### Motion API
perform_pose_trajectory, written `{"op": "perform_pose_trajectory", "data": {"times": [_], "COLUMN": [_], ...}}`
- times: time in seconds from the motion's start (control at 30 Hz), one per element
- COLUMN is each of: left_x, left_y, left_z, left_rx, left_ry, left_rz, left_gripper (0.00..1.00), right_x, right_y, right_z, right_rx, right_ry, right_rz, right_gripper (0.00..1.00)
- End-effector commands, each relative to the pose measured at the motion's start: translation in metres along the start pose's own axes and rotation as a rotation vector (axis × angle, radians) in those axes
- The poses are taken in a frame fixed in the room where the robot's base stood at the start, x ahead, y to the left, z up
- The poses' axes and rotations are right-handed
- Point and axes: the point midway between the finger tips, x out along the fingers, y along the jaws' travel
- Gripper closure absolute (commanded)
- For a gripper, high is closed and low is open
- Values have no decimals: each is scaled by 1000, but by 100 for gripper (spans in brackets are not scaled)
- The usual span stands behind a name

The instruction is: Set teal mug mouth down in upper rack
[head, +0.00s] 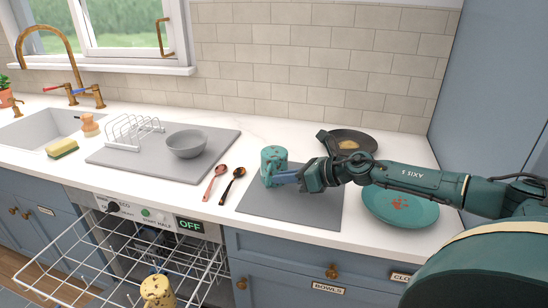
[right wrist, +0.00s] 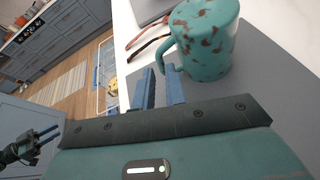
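The teal mug (head: 273,157) with brown spots stands on the grey mat (head: 300,208). In the right wrist view the mug (right wrist: 208,42) shows its handle towards my fingers. No opening shows clearly on its top. My right gripper (head: 283,178) is at the mug's handle side. In the right wrist view its two blue fingers (right wrist: 160,88) are apart, with the handle close to their tips; whether they touch it is unclear. My left gripper (right wrist: 47,134) shows small, fingers apart and empty. The pulled-out white wire upper rack (head: 70,258) is at the lower left.
A yellow spotted mug (head: 157,291) is in the rack. A red spoon (head: 215,180) and dark spoon (head: 232,185) lie left of the mat. A grey bowl (head: 187,144) and white dish rack (head: 132,131) stand on a grey board. A pan (head: 370,142) and teal plate (head: 400,208) are rightward.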

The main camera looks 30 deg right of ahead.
Motion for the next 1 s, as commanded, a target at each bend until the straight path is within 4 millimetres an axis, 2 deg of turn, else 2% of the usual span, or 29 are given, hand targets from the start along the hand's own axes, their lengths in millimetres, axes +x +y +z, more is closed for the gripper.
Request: {"op": "perform_pose_trajectory", "data": {"times": [0.13,0.27,0.43,0.7,0.9,1.0], "left_x": [-4,-9,-7,-6,-6,-6], "left_y": [0,-4,-10,-9,-9,-8], "left_z": [-2,-3,4,3,2,2], "left_rx": [2,1,-5,-10,-9,-10], "left_ry": [-17,-38,-55,-51,-50,-49], "left_rz": [-1,-12,-28,-29,-27,-27], "left_gripper": [65,65,65,65,65,65], "right_x": [10,28,49,53,53,52], "right_y": [1,1,0,-1,-1,-1], "right_z": [6,12,8,7,7,7], "right_rx": [2,2,2,0,1,1], "right_ry": [-3,-4,-1,1,0,0], "right_rz": [2,3,2,1,1,1], "right_gripper": [87,87,87,87,100,100]}}
